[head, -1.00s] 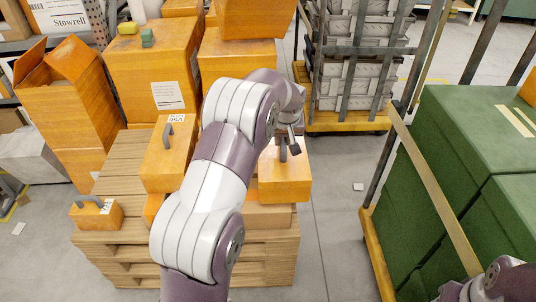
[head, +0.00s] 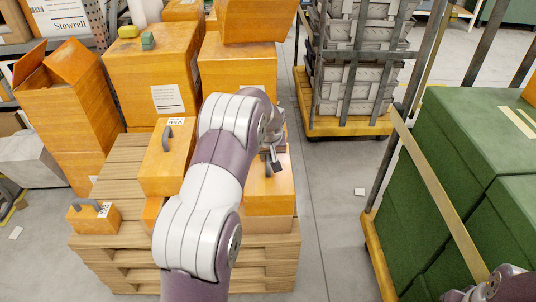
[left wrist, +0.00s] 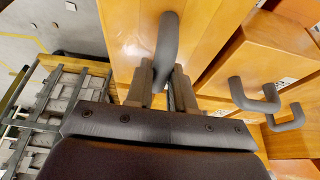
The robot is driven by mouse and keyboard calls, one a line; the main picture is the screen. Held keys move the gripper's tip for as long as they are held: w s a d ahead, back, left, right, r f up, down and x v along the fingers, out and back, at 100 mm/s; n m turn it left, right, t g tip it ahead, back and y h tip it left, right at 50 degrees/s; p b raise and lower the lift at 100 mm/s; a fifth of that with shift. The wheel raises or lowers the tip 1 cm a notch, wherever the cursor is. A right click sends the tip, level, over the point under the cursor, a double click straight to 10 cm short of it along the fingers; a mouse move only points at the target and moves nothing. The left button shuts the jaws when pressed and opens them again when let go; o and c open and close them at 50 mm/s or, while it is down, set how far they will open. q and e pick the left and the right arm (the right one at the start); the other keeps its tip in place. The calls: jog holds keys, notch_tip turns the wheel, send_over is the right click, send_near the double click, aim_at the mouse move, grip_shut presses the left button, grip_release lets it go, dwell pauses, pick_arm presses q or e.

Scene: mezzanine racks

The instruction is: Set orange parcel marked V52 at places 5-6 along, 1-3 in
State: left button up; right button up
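My left gripper (head: 273,160) is shut on the grey handle (left wrist: 166,50) of an orange parcel (head: 268,192). In the left wrist view the handle stands between the two fingers, with the parcel's orange top (left wrist: 205,35) beyond. No label shows on this parcel, so I cannot read its mark. It hangs or rests over the right part of the wooden pallet (head: 110,245), above a lower orange box (head: 268,224); whether they touch I cannot tell. My left arm hides the pallet's middle.
A parcel marked V56 (head: 165,165) and a small labelled parcel (head: 92,218) stand on the pallet's left part. Tall orange boxes (head: 155,75) stand behind. A caged trolley (head: 355,125) is behind right, and green boxes (head: 450,200) stand right. Bare floor (head: 335,220) lies between.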

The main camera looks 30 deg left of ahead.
pick_arm(q)
jog(key=o, duration=0.3)
jog(key=shift+r, duration=0.4)
jog(key=p+v, duration=0.3)
jog(key=v, duration=0.8)
jog(key=s+d+f+m, duration=0.1)
jog(key=s+d+m, duration=0.1)
jog(key=s+d, duration=0.3)
jog(key=s+d+f+m+g+h, duration=0.1)
jog(key=s+d, duration=0.4)
jog(key=s, duration=0.6)
jog(key=s+d+f+m+g+h, duration=0.1)
jog(key=s+d+f+m, duration=0.1)
jog(key=s, duration=0.6)
jog(key=d+m, duration=0.1)
jog(key=d, duration=0.1)
jog(key=shift+d, duration=0.4)
jog(key=shift+s, duration=0.1)
